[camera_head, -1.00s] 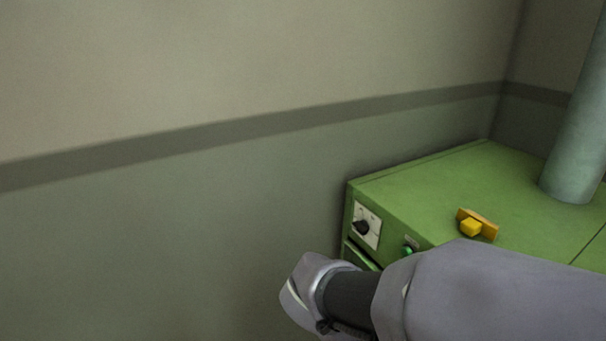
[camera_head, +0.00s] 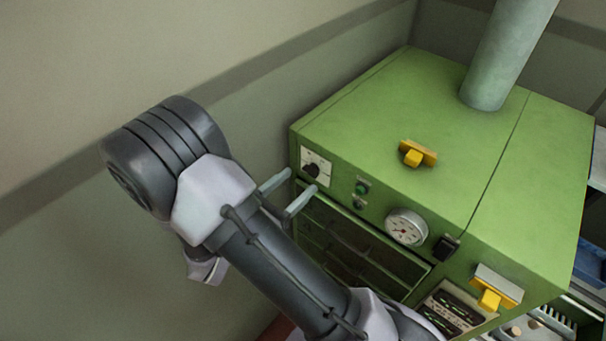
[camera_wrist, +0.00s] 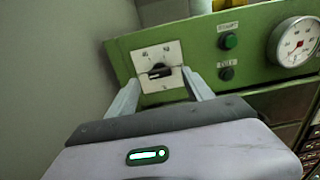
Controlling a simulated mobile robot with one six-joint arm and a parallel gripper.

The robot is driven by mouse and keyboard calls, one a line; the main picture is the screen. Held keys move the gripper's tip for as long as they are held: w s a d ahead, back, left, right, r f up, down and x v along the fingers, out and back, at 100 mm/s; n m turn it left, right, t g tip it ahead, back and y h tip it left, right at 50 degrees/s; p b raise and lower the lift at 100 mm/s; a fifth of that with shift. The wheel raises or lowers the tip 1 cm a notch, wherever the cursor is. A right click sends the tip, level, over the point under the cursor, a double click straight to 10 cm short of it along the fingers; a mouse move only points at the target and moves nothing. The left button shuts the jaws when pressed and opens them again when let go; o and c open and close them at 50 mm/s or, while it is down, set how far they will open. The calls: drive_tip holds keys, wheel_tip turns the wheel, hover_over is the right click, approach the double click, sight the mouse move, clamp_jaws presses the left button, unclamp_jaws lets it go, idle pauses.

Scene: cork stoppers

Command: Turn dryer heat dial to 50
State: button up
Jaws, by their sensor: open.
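The heat dial is a black knob (camera_wrist: 159,71) on a white plate (camera_wrist: 148,54) on the green dryer's front; small marks surround it, too blurred to read surely. In the head view the knob (camera_head: 312,171) and plate (camera_head: 321,160) sit at the dryer's upper left front corner. My gripper (camera_wrist: 161,76) is open, its two pale fingers on either side of the knob in the wrist view. In the head view my gripper (camera_head: 300,180) points at the dial, fingertips close to the panel. I cannot tell whether the fingers touch the knob. Its pointing direction is unclear.
Right of the dial are a green button (camera_head: 362,188), a dark button (camera_head: 358,203) and a round gauge (camera_head: 406,227). Drawers (camera_head: 345,240) lie below. A yellow handle (camera_head: 416,154) and grey pipe (camera_head: 509,50) stand on top. A wall is left.

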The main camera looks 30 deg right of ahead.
sight(308, 173)
drive_tip(key=x, duration=0.3)
drive_tip(key=shift+w+d, duration=0.15)
drive_tip(key=shift+d, duration=0.05)
clamp_jaws()
